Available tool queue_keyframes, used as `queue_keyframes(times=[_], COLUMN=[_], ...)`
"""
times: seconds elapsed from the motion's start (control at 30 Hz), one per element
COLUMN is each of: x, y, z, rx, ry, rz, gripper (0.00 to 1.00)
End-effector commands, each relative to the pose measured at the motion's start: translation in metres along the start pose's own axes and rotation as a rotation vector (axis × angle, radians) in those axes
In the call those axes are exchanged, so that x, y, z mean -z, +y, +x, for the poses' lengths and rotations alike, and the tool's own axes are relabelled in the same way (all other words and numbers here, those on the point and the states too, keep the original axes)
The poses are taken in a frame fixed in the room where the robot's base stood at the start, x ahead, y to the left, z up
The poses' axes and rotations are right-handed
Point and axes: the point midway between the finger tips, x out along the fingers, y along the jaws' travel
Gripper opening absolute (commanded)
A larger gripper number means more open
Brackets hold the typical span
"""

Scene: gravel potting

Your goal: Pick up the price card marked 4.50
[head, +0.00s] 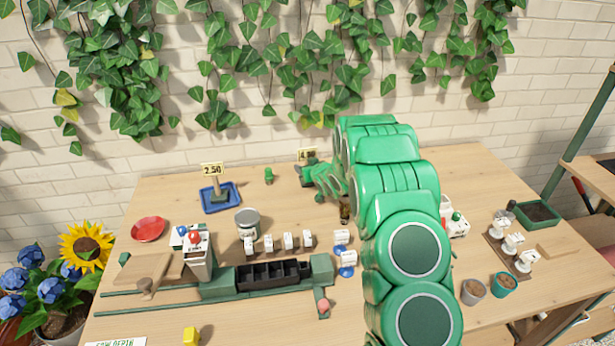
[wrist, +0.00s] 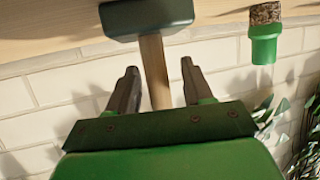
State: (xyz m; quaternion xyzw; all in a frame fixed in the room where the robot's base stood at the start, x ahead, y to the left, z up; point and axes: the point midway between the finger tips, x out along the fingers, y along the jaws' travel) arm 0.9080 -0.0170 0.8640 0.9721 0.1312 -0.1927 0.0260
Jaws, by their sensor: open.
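The price card marked 4.50 (head: 305,155) shows in the head view at the back of the table. Only its left part is visible, with the rest hidden behind my arm. In the wrist view, a wooden post (wrist: 155,72) rises from a dark green block (wrist: 147,17), seen upside down; it appears to be the card's stand. My gripper (wrist: 159,66) is open, with one finger on each side of the post and gaps to both. The card itself is hidden in the wrist view. In the head view my gripper (head: 304,172) is just below the card.
A 2.50 card (head: 212,169) stands on a blue tray (head: 233,203) to the left. A small green object (head: 268,175) stands between the two cards; a green-and-cork piece (wrist: 264,40) shows in the wrist view. A grey can (head: 247,223) stands nearer. The ivy-covered brick wall is close behind.

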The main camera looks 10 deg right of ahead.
Motion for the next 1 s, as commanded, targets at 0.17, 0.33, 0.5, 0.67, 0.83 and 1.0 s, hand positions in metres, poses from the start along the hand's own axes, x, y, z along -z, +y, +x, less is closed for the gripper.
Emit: queue_keyframes(times=[0.17,0.33,0.5,0.67,0.83,1.0], x=[0.0004,0.0,-0.0004,-0.0005,-0.0005,0.0017], y=[0.0002,0.0002,0.0002,0.0002,0.0002,0.0003], z=[0.0034,0.0031,0.0031,0.0031,0.003,0.0022], rx=[-0.001,-0.001,-0.001,-0.001,-0.001,-0.001], ry=[0.0,0.0,-0.001,-0.001,-0.001,-0.001], rz=[0.0,0.0,0.0,0.0,0.0,0.0], gripper=[0.51,0.41,0.15,0.0,0.0,0.0])
